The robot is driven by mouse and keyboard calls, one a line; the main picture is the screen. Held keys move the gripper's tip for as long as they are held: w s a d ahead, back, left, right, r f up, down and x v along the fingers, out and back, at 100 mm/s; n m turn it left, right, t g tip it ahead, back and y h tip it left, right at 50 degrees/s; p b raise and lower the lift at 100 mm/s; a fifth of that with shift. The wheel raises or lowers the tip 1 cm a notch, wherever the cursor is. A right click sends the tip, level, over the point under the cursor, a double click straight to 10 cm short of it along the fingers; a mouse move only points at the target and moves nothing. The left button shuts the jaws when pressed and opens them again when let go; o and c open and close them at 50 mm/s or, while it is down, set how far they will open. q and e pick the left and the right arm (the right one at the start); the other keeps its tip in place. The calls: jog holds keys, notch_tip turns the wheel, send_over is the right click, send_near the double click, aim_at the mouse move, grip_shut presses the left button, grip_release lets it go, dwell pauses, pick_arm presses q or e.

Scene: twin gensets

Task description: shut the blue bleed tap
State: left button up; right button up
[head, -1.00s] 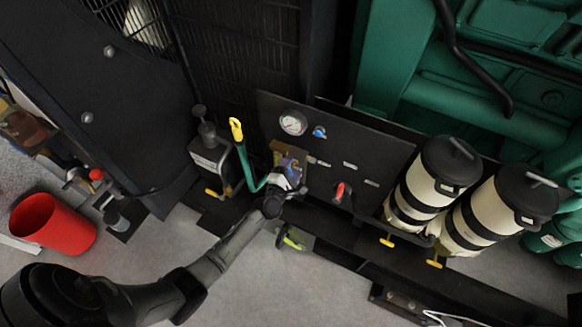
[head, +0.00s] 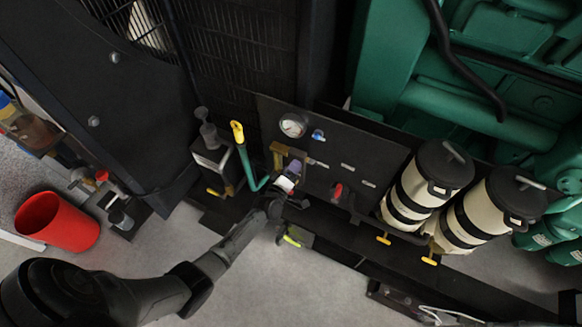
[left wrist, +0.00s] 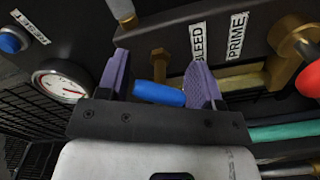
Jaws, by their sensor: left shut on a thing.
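The blue bleed tap (left wrist: 158,94) shows in the left wrist view as a short blue lever under the BLEED label (left wrist: 198,42), by a brass stem. My left gripper (left wrist: 160,88) has its two purple fingers on either side of the lever and is shut on it. In the head view the left gripper (head: 292,170) is at the lower left of the black panel, beside brass fittings (head: 292,152). The tap cannot be made out there, hidden by the gripper. My right gripper is not in view.
On the panel are a round gauge (head: 293,125), a blue knob (head: 318,135) and a red-handled tap (head: 337,191). A teal hose with a yellow handle (head: 237,132) is left of my gripper. White canisters (head: 417,185) stand right. A red bucket (head: 57,221) is at left.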

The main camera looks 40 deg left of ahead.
pick_arm(q)
jog(key=m+p, duration=0.1)
jog(key=m, duration=0.4)
jog(key=shift+s+f+m, duration=0.1)
jog(key=shift+f+m, duration=0.05)
jog(key=shift+m, duration=0.15)
jog(key=m+p, duration=0.1)
jog(key=m, duration=0.2)
jog(key=shift+a+m, duration=0.1)
jog(key=shift+m, duration=0.5)
jog(key=o, duration=0.6)
jog(key=shift+c, duration=0.2)
jog(key=shift+o, duration=1)
jog(key=shift+a, duration=0.1)
